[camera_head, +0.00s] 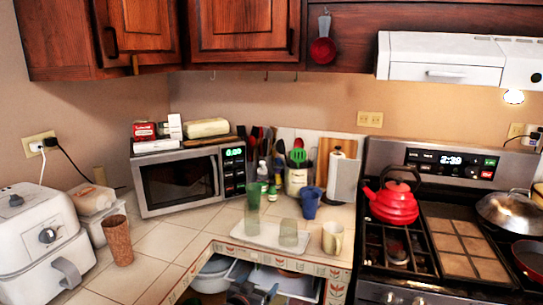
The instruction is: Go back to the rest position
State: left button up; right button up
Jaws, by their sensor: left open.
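My left gripper (254,294) shows only in part, small and dark, at the bottom edge of the head view. It is low in front of the corner counter (178,240), by the open space under the counter edge. It is open, and I see nothing held between its fingers. Most of its arm is out of the picture. My right gripper is not in view.
Bowls (214,267) sit under the counter edge. A clear tray (262,237) with cups, a cream mug (332,238) and a brown tumbler (118,240) stand on the counter. A microwave (180,182) is behind. A red kettle (394,204) is on the stove at right.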

pick_arm(q)
jog(key=s+a+f+g+y, duration=0.25)
jog(key=s+f, duration=0.25)
jog(key=f, duration=0.3)
jog(key=s+a+f+n+g+y, duration=0.1)
jog(key=s+a+f+g, duration=0.3)
jog(key=f, duration=0.5)
jog(key=s+a+f+g+y, duration=0.1)
jog(key=s+a+f+y, duration=0.1)
jog(key=s+a+f, duration=0.35)
jog(key=s+f+g, duration=0.1)
jog(key=s+f, duration=0.5)
jog(key=s, duration=0.4)
jog(key=s+f+n+g, duration=0.1)
jog(key=s+f+g, duration=0.1)
jog(key=s+f, duration=0.4)
jog(key=s+f+g, duration=0.2)
jog(key=s+f, duration=0.5)
jog(key=s, duration=0.8)
jog(key=shift+s+a+n, duration=0.15)
jog(key=shift+a+n, duration=0.05)
jog(key=shift+n, duration=0.1)
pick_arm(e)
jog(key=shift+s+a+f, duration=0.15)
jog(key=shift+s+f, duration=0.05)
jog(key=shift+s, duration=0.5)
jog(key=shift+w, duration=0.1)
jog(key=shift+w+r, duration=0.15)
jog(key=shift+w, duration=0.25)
